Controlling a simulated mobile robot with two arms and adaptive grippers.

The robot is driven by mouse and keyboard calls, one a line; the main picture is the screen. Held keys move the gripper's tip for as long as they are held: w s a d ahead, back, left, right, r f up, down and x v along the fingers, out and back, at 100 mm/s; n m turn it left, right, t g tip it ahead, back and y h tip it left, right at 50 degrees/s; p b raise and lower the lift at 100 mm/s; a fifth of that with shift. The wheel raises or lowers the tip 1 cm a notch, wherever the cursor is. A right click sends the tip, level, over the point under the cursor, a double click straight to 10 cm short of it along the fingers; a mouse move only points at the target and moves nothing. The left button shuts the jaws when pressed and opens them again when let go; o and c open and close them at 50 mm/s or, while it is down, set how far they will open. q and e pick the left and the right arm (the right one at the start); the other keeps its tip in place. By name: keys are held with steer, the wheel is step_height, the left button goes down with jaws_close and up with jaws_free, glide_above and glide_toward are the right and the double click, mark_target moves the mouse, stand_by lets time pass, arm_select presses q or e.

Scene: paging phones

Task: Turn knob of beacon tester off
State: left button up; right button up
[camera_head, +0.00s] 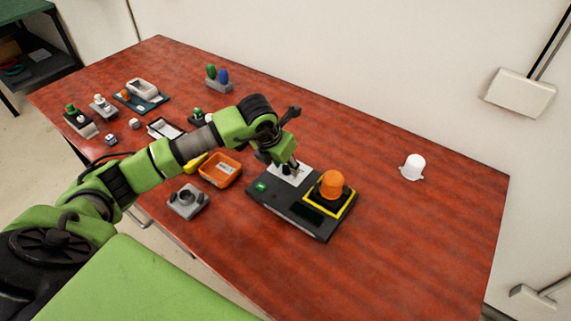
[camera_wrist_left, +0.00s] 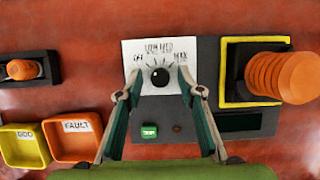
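The beacon tester (camera_head: 310,211) is a dark grey panel on the red table. It carries an orange beacon (camera_head: 332,184) inside a yellow square frame. In the left wrist view, its black knob (camera_wrist_left: 160,76) sits on a white label (camera_wrist_left: 137,51) with markings around it, "OFF" at left. The knob's pointer direction is too small to tell. A green button (camera_wrist_left: 149,131) is below. My left gripper (camera_head: 284,165) is over the label; in the left wrist view its open fingers (camera_wrist_left: 160,95) lie either side of the knob, apart from it. My right gripper is not in view.
Orange "FAULT" bin (camera_head: 220,169) and a yellow "GOOD" bin (camera_wrist_left: 22,146) stand left of the tester. A grey fixture (camera_head: 188,201) lies at the front. A white beacon (camera_head: 412,167) stands at right.

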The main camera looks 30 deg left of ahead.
arm_select(q)
steer(key=v, duration=1.2)
steer(key=shift+f, duration=0.1)
